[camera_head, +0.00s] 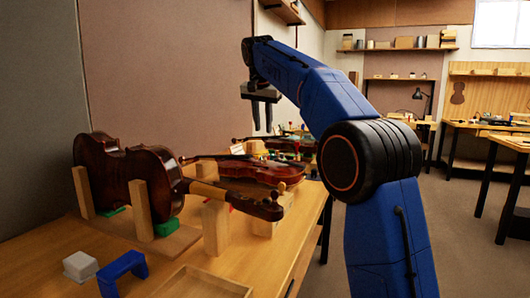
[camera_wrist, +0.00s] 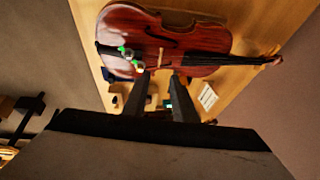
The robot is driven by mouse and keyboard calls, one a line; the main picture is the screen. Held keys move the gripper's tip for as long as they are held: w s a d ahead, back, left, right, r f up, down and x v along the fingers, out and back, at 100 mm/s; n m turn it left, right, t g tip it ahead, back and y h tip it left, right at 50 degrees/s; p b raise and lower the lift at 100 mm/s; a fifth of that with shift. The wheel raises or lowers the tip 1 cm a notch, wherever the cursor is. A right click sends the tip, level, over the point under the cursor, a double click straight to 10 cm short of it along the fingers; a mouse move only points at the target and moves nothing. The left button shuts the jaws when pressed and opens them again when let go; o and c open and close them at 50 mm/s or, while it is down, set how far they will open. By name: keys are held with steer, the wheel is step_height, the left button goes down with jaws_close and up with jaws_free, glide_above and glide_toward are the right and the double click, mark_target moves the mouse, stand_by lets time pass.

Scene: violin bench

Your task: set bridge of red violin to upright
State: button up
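A red-brown violin (camera_wrist: 190,40) lies face up in the wrist view, its neck pointing right. A small tan piece (camera_wrist: 161,56), apparently its bridge, shows under the strings near the middle of the body; I cannot tell whether it is upright or tilted. In the head view a red-brown violin (camera_head: 250,170) lies on wooden blocks, with another violin (camera_head: 290,143) behind it. I cannot tell which of them the wrist view shows. My gripper (camera_head: 262,117) is open, fingers down, above the far part of the bench. In the wrist view the gripper (camera_wrist: 160,76) is empty, beside the violin's lower edge.
A dark violin (camera_head: 120,180) stands on edge in a wooden cradle at left. A blue bracket (camera_head: 122,269), a pale block (camera_head: 80,265) and a shallow wooden tray (camera_head: 205,283) are at the front of the bench. Small green items (camera_wrist: 126,52) lie at the violin. A wall is at left.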

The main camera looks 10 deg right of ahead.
mark_target(265, 154)
steer(key=x, duration=1.2)
jaws_close()
